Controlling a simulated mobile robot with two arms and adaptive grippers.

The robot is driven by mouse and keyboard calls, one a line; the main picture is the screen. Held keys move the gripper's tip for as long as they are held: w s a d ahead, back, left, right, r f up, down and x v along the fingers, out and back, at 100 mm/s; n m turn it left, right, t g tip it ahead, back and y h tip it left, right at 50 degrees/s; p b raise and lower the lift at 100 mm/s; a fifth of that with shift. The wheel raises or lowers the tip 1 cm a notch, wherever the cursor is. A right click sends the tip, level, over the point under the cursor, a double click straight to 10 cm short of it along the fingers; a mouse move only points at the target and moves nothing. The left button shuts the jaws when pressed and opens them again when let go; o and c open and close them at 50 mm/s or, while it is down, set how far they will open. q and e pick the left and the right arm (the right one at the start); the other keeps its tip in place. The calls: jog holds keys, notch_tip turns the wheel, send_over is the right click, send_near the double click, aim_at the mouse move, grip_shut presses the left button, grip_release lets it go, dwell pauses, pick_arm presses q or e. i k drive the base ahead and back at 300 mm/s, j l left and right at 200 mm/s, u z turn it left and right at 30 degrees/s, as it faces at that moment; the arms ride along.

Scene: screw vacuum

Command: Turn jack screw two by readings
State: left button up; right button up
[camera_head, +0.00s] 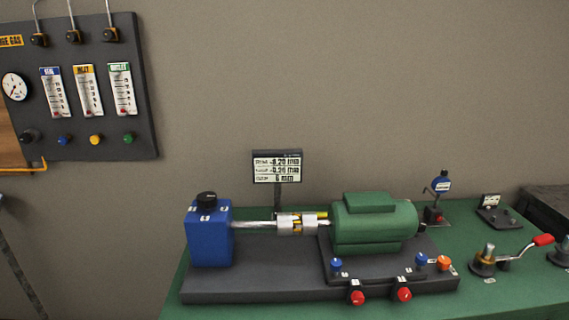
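A green motor (375,226) sits on a dark base plate (250,285) and is joined by a silver coupling (297,223) and shaft to a blue block (209,238) on the left. Two red knobs, left (357,298) and right (403,294), stick out at the front of the motor's plate. Blue knobs, left (337,264) and right (421,259), and an orange knob (444,263) stand on the plate. Their labels are too small to tell which is screw two. A readout display (277,167) behind shows several lines, seemingly about -0.20 mm and -0.26 mm. Neither gripper shows.
A dial indicator on a stand (440,188), a small meter (490,204) and a red-handled lever (541,240) stand on the right of the green table (490,300). A gas panel (95,90) hangs on the wall at upper left.

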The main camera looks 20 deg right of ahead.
aim_at(404, 294)
jog(key=z, duration=1.4)
